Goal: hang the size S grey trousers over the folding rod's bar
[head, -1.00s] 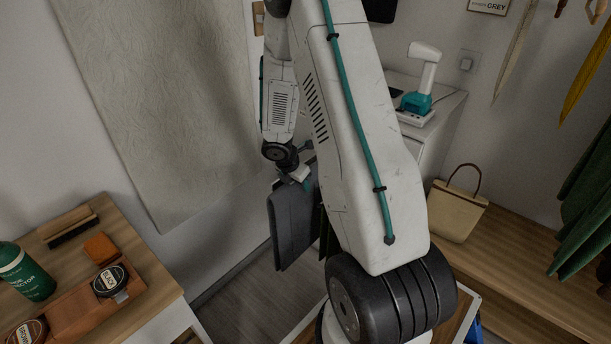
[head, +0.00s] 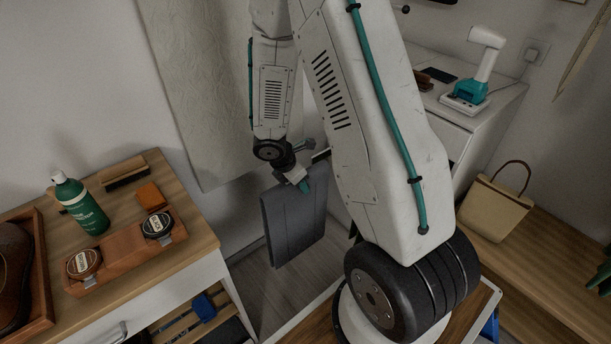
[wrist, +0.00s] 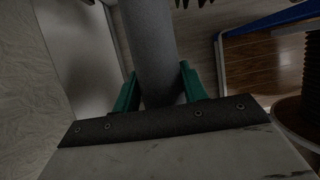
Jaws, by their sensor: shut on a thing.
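The grey trousers (head: 294,218) hang folded as a dark flat panel below my gripper (head: 304,184) in the head view. My gripper is shut on their upper edge. In the wrist view the grey cloth (wrist: 150,50) runs between the two green fingers (wrist: 160,92) and away from the camera. The trousers hang clear above the floor. Their right edge is close to my arm in the head view. I cannot make out a size label. I cannot identify the folding rod or its bar in these frames.
A wooden-topped cabinet (head: 190,236) with a green bottle (head: 82,204), polish tins and brushes stands at the left. A white cabinet (head: 480,120) with a teal-and-white device is behind at right. A tan bag (head: 494,206) sits on a wooden bench. Grey floor lies below the trousers.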

